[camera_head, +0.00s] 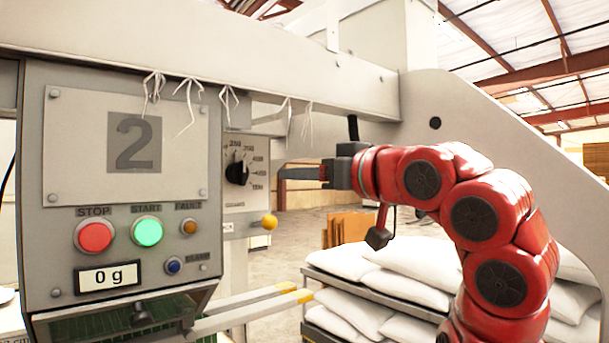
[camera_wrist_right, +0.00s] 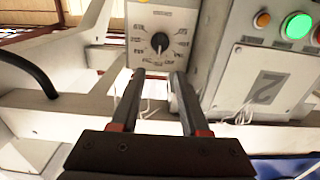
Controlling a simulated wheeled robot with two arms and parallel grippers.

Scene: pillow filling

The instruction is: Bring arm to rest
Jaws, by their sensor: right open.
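My right arm, red with black joint caps, comes in from the right in the head view. Its gripper (camera_head: 300,173) points left, with its fingertips in front of or close to the dial panel (camera_head: 258,165). In the wrist view the gripper (camera_wrist_right: 157,75) has its two dark fingers apart with nothing between them. The black dial knob (camera_head: 237,172) lies beyond the fingertips, and it also shows in the wrist view (camera_wrist_right: 160,42). Whether the fingers touch the panel cannot be told. My left gripper is not in view.
The grey machine with plate 2 (camera_head: 134,143) has a red stop button (camera_head: 94,236), a green start button (camera_head: 147,231) and a display (camera_head: 108,277) reading 0 g. White ties hang from the beam above. White pillows (camera_head: 405,285) lie stacked on a rack at the lower right.

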